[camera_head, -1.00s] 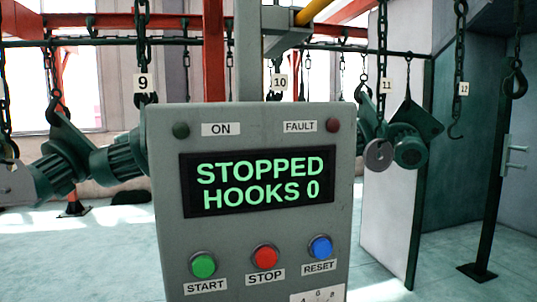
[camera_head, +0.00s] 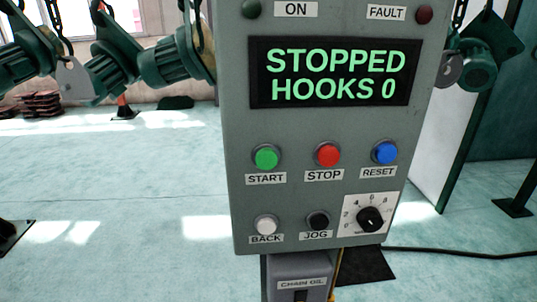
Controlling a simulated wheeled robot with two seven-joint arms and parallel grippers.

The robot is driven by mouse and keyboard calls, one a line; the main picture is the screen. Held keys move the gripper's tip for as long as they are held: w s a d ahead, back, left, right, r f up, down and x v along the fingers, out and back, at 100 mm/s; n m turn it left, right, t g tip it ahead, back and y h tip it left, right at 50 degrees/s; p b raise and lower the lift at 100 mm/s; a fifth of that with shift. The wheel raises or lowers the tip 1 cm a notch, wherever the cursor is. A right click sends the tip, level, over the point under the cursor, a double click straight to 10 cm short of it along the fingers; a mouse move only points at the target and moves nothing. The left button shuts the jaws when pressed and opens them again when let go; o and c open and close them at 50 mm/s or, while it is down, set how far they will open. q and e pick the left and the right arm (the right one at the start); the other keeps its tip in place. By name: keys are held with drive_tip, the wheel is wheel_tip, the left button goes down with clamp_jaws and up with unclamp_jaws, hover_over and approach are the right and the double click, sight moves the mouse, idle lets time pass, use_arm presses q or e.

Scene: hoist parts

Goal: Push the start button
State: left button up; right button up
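The green start button (camera_head: 266,158) sits on the front of a grey control box (camera_head: 240,200), above a label reading START. It is the left one of a row, with the red stop button (camera_head: 328,155) and the blue reset button (camera_head: 385,153) to its right. The display (camera_head: 335,74) above reads STOPPED, HOOKS 0. The ON lamp (camera_head: 251,9) and the FAULT lamp (camera_head: 425,14) look dark. Neither of my grippers shows in the view.
Below are a white BACK button (camera_head: 266,225), a black JOG button (camera_head: 318,221) and a dial (camera_head: 370,219). A chain oil unit (camera_head: 298,275) is under the box. Green hoist parts (camera_head: 118,62) hang at left, others (camera_head: 478,65) at right. A cable (camera_head: 460,254) lies on the floor.

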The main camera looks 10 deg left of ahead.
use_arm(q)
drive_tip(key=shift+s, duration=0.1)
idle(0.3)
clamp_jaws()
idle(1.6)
